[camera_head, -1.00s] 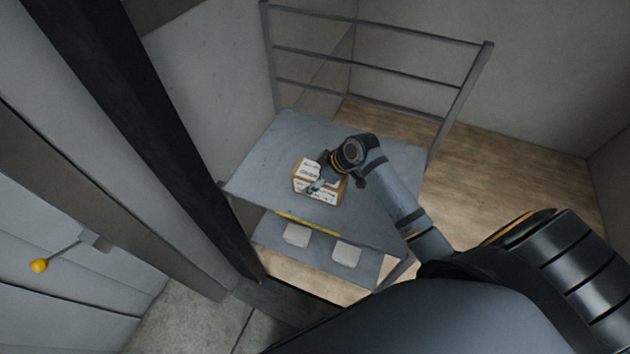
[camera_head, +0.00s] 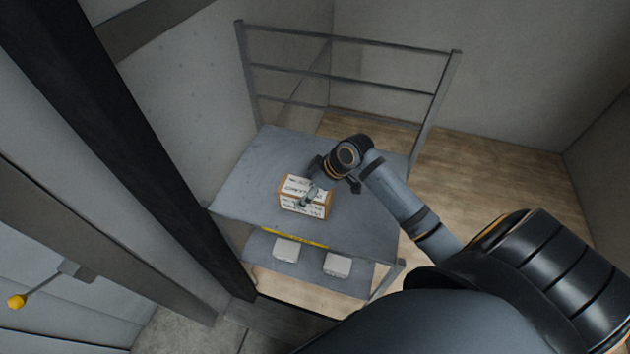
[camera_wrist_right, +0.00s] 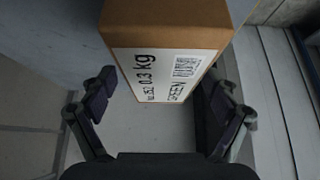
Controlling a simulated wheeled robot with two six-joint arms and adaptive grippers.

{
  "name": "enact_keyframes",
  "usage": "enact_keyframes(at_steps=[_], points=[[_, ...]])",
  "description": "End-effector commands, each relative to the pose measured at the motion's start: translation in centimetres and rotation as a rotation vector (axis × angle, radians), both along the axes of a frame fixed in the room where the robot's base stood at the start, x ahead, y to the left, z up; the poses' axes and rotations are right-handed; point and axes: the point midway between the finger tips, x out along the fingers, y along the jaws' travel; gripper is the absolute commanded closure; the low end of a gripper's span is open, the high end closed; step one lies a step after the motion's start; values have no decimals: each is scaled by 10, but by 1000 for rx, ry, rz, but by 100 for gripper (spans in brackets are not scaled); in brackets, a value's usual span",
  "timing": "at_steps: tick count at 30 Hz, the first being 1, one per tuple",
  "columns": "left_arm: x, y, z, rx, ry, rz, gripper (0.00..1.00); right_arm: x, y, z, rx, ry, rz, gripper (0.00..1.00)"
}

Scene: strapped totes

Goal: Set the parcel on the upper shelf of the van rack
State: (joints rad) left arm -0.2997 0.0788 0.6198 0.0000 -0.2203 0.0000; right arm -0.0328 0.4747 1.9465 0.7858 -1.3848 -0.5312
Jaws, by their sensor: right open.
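The parcel (camera_head: 289,198), a small brown carton with white printed labels, sits on the grey upper shelf (camera_head: 240,185) of the van rack, near its front middle. My right gripper (camera_head: 309,194) is at the parcel, reaching in from the right. In the right wrist view the gripper (camera_wrist_right: 162,95) is open, its two fingers spread wide, with the labelled parcel (camera_wrist_right: 165,35) in front of and partly between them. A gap shows at the left finger; whether the right finger touches the carton I cannot tell. My left gripper is not in view.
The lower shelf holds two pale boxes (camera_head: 286,249), (camera_head: 337,266) under a yellow strip (camera_head: 290,238) on the front edge. A railed frame (camera_head: 345,75) stands at the rack's back. A dark post (camera_head: 130,150) rises at left. The upper shelf around the parcel is clear.

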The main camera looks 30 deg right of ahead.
Motion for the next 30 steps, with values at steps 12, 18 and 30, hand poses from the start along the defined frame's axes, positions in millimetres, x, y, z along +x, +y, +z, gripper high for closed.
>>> enact_keyframes(at_steps=[12,18,30], points=[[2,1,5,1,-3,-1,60,-28,-26,60,-6,2,1,12],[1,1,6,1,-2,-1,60,-32,-27,66,-1,3,1,12],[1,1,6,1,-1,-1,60,-32,-27,67,1,2,0,12]])
